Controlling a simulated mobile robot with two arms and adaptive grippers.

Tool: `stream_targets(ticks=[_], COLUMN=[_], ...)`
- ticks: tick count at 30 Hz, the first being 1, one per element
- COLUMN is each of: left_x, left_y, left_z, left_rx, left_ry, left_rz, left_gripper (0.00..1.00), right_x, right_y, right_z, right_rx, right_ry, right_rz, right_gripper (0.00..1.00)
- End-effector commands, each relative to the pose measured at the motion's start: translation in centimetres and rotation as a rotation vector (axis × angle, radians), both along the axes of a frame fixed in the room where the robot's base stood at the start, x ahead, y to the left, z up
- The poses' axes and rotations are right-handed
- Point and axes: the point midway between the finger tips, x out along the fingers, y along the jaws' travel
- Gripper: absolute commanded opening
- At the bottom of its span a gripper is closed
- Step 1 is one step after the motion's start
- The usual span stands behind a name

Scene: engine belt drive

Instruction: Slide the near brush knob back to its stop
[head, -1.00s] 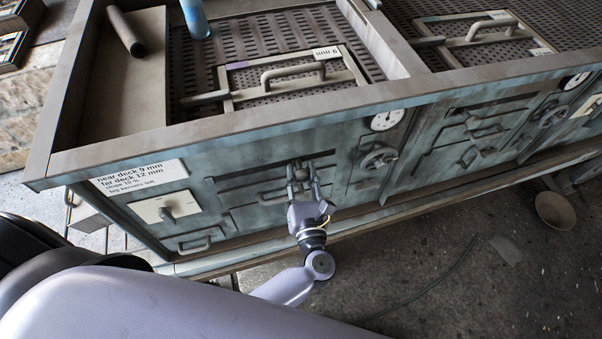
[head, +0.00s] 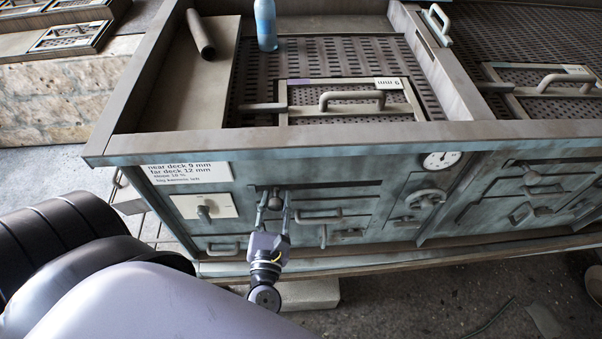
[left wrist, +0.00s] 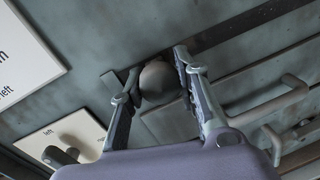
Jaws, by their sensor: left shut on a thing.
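The near brush knob (head: 275,202) is a dark round ball on the blue-green front panel. It stands at the left end of a dark horizontal slot (head: 340,185). My left gripper (head: 275,193) has its two fingers on either side of the knob and is shut on it. In the left wrist view the knob (left wrist: 159,82) sits between the fingers (left wrist: 156,80), and the slot (left wrist: 245,28) runs off to the upper right. The knob's stem is hidden. My right gripper is not in view.
A white plate with a small lever (head: 204,208) is left of the knob. A bar handle (head: 320,214) is close on the right, with a handwheel (head: 426,199) and a dial (head: 441,160) farther right. A blue bottle (head: 265,25) stands on the deck above.

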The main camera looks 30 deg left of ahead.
Motion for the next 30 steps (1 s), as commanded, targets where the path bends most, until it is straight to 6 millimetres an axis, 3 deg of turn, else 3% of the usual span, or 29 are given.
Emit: stream_targets(ticks=[6, 16, 17, 26, 30], left_x=[-1.0, -1.1, -1.1, -1.1, -1.0], left_y=[1.4, 1.7, 1.7, 1.6, 1.6], left_z=[0.0, 0.0, 0.0, 0.0, 0.0], left_rx=[-0.001, 0.0, 0.001, 0.0, 0.0], left_ry=[0.0, 0.0, 0.001, 0.0, 0.001], left_rz=[0.001, 0.006, 0.006, 0.003, 0.002], left_gripper=[0.0, 0.0, 0.3, 0.5, 0.5], right_x=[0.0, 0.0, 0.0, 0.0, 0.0], right_y=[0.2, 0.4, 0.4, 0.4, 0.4], right_z=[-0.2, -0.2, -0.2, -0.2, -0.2], right_rx=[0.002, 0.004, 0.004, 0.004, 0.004], right_ry=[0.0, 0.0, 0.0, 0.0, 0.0], right_rz=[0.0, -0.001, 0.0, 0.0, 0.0], right_gripper=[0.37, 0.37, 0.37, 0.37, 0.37])
